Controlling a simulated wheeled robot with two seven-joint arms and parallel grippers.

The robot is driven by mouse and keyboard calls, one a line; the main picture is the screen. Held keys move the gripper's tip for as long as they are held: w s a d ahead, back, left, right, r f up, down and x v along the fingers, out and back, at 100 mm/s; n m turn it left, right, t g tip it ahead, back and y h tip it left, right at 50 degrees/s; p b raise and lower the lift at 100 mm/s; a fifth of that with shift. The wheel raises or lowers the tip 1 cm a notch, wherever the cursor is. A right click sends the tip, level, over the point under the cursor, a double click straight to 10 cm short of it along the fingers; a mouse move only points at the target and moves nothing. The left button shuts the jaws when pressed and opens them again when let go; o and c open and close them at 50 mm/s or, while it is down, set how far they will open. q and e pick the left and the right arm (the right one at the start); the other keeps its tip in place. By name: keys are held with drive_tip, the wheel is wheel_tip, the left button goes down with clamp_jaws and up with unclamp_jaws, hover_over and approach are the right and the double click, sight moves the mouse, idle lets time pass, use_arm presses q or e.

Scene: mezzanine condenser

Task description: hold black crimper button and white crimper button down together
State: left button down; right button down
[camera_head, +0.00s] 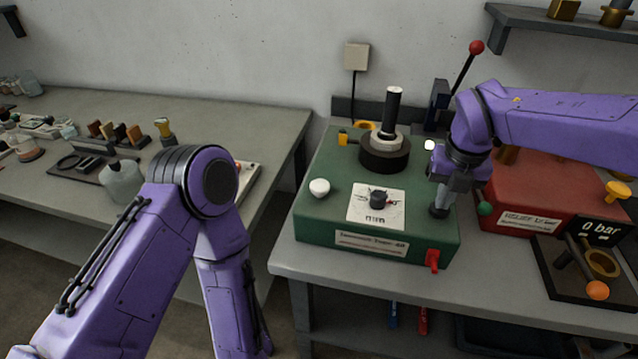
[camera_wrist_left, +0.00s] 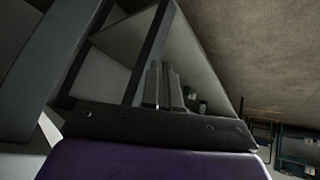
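The crimper is a green box (camera_head: 318,225) on the right-hand bench in the head view. A round white button (camera_head: 319,188) stands on its left side, with no gripper near it. My right gripper (camera_head: 441,203) points down over the box's front right corner and looks shut. A dark round piece at its tips (camera_head: 438,211) appears to be the black button, mostly hidden; I cannot tell if it is pressed. My left arm hangs at the lower left, its gripper outside the head view. In the left wrist view my left gripper (camera_wrist_left: 163,84) has its fingers together, empty.
A black dial on a white plate (camera_head: 360,214) sits between the buttons, and a black post (camera_head: 393,110) rises behind. A red lever (camera_head: 432,261) is on the box's front. A red box (camera_head: 540,190) stands right. A gap separates the left bench (camera_head: 230,112).

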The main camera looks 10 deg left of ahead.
use_arm(q)
drive_tip(key=w+d+r+n+t+y, duration=0.1)
drive_tip(key=w+d+r+n, duration=0.1)
drive_tip(key=w+d+r, duration=0.3)
drive_tip(key=w+d+r+n+t+y, duration=0.1)
drive_tip(key=w+d+r+n+t, duration=0.2)
drive_tip(key=r, duration=0.4)
use_arm(e)
drive_tip(key=shift+s+d, duration=0.1)
drive_tip(key=shift+d, duration=0.1)
drive_tip(key=shift+a, duration=0.3)
use_arm(q)
wheel_tip(320, 180, up, 27)
drive_tip(key=n+g+h, duration=0.6)
drive_tip(key=n+g, duration=0.3)
drive_tip(key=n, duration=1.2)
hover_over(320, 183)
drive_tip(key=s, duration=0.1)
drive_tip(key=shift+w+f, duration=0.15)
drive_tip(key=shift+f, duration=1.5)
drive_tip(key=shift+w+f, duration=0.15)
drive_tip(key=shift+f, duration=1.45)
use_arm(e)
drive_tip(key=shift+d, duration=0.1)
use_arm(q)
drive_tip(key=shift+f, duration=0.2)
